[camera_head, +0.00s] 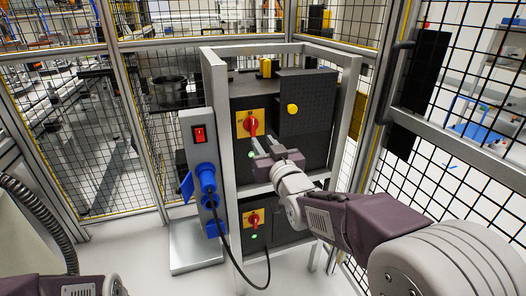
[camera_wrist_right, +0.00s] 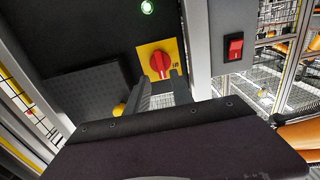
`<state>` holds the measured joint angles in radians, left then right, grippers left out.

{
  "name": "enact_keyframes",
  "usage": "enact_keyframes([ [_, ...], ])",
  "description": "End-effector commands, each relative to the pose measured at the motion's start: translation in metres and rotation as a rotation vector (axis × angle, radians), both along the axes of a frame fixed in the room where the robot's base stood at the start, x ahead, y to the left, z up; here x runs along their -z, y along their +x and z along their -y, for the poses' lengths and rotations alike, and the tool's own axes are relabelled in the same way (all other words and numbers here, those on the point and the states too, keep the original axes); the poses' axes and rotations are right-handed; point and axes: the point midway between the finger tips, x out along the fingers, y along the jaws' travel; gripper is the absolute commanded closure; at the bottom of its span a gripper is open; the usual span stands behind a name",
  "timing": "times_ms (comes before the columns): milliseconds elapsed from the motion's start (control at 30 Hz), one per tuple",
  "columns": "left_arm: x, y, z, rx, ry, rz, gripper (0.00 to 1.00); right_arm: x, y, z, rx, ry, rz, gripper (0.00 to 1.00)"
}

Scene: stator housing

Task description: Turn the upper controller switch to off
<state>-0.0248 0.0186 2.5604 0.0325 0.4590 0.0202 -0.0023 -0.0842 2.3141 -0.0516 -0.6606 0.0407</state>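The upper controller switch (camera_head: 251,124) is a red rotary knob on a yellow plate, on the upper dark controller box. It also shows in the right wrist view (camera_wrist_right: 160,63), where the knob looks roughly upright. A green lamp (camera_wrist_right: 147,7) near it is lit. My right gripper (camera_head: 263,145) is just below and in front of this switch. Its two fingers (camera_wrist_right: 161,82) are apart, with nothing between them, and their tips point at the knob's lower end. I cannot tell whether they touch it. Only a piece of my left arm shows at the bottom left; its gripper is out of view.
A lower controller (camera_head: 272,222) with a similar red switch (camera_head: 253,218) sits beneath. A grey post with a red rocker switch (camera_head: 199,134) and blue plugs (camera_head: 207,178) stands left, its black cable hanging in front. A metal frame (camera_head: 218,130) surrounds the controllers; mesh fencing stands around.

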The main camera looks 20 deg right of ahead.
Motion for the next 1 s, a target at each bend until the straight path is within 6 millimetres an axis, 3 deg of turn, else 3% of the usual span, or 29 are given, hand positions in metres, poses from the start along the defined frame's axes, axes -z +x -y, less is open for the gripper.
enact_keyframes([
  [267, -0.005, 0.000, 0.000, 0.000, 0.000, 0.000, 0.64, -0.002, 0.012, -0.001, 0.000, 0.000, -0.002, 0.72],
  [1000, -0.027, 0.000, 0.000, 0.000, 0.000, 0.000, 0.64, -0.002, 0.071, -0.003, -0.001, 0.000, -0.003, 0.72],
])
